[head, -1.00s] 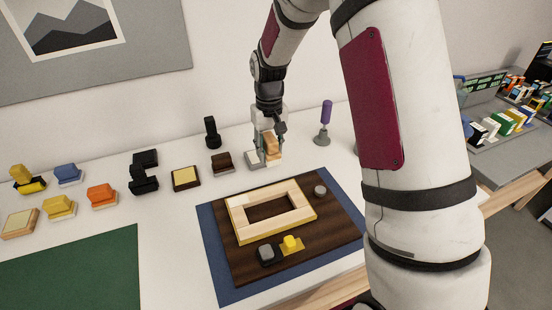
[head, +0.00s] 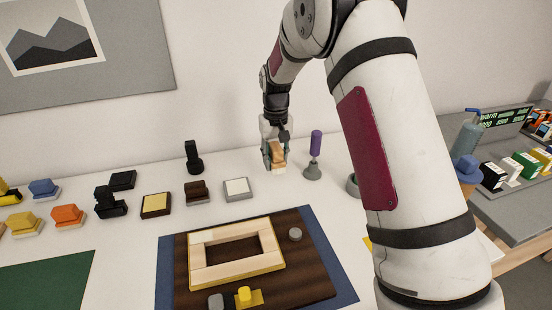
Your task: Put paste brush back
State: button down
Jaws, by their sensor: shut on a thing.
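My gripper (head: 276,156) is shut on a small tan block-shaped thing with a pale lower end, which looks like the paste brush (head: 278,153). The gripper points down near the back of the white table, and the fingers partly cover the brush. The brush is right of and behind a grey square stand with a white top (head: 238,187), apart from it. I cannot tell whether its lower end touches the table. A purple-handled tool (head: 316,143) stands upright on a round grey base just right of my gripper.
A brown block on a stand (head: 197,190), a yellow-topped pad (head: 156,204) and a black upright tool (head: 193,158) stand to the left. A cream frame (head: 237,285) lies on a dark board in front.

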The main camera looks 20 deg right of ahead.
aim_at(275, 184)
jog(key=shift+f+b, duration=0.75)
jog(key=shift+f, duration=2.15)
jog(key=shift+f+b, duration=0.35)
jog(key=shift+f, duration=0.25)
jog(key=c, duration=1)
grip_release()
jog(key=shift+c, duration=0.2)
jog(key=shift+r, duration=0.1)
jog(key=shift+r+p, duration=0.7)
jog(key=shift+r, duration=3.2)
